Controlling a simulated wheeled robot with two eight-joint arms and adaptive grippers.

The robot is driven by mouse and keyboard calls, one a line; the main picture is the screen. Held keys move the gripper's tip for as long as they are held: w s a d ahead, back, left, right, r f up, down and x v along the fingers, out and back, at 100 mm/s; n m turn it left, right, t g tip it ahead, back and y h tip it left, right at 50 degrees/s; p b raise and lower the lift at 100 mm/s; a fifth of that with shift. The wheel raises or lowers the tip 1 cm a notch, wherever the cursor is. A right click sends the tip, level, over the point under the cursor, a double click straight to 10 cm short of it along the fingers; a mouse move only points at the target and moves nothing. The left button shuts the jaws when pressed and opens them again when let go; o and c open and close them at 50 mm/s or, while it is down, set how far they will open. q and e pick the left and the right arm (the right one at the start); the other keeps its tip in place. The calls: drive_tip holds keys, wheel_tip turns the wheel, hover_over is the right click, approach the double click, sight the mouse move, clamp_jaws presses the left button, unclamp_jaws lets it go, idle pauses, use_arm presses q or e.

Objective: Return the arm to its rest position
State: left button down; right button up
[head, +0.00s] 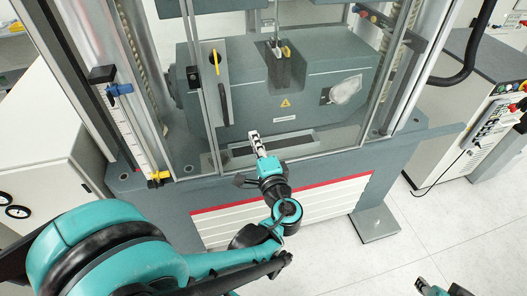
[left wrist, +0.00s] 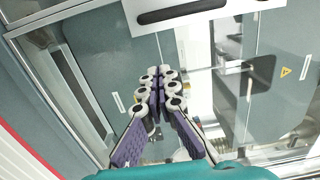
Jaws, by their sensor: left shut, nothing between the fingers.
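My left arm comes in from the left in the head view. My left gripper (head: 255,142) is in front of the lower edge of the testing machine's glass door. In the left wrist view its purple-padded fingers (left wrist: 163,80) meet at the tips, shut with nothing between them. The part of my right arm (head: 440,289) that shows is a small teal and dark piece at the bottom right edge. Its fingers are too cut off to read.
The testing machine (head: 285,128) stands ahead behind clear door panels, with a black door handle (head: 224,104) on the left. A white cabinet (head: 45,150) is at the left. A control box (head: 490,125) is at the right. Pale floor (head: 345,265) is open at the lower right.

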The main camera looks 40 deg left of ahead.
use_arm(q)
drive_tip(key=s+d+f+n+g+h, duration=0.35)
drive_tip(key=d+f+h, duration=0.35)
drive_tip(key=f, duration=0.3)
drive_tip(key=s+d+r+n+h, duration=0.1)
drive_tip(key=s+d+n+h, duration=0.1)
drive_tip(key=d+h, duration=0.5)
drive_tip(key=d+n, duration=0.1)
drive_tip(key=d, duration=0.3)
drive_tip(key=shift+d+r+h+p, duration=0.2)
drive_tip(key=shift+h+p, duration=0.1)
drive_tip(key=shift+h, duration=0.1)
drive_tip(key=shift+s+a+f+n, duration=0.1)
drive_tip(key=shift+s+a+n, duration=0.05)
drive_tip(key=shift+n, duration=0.1)
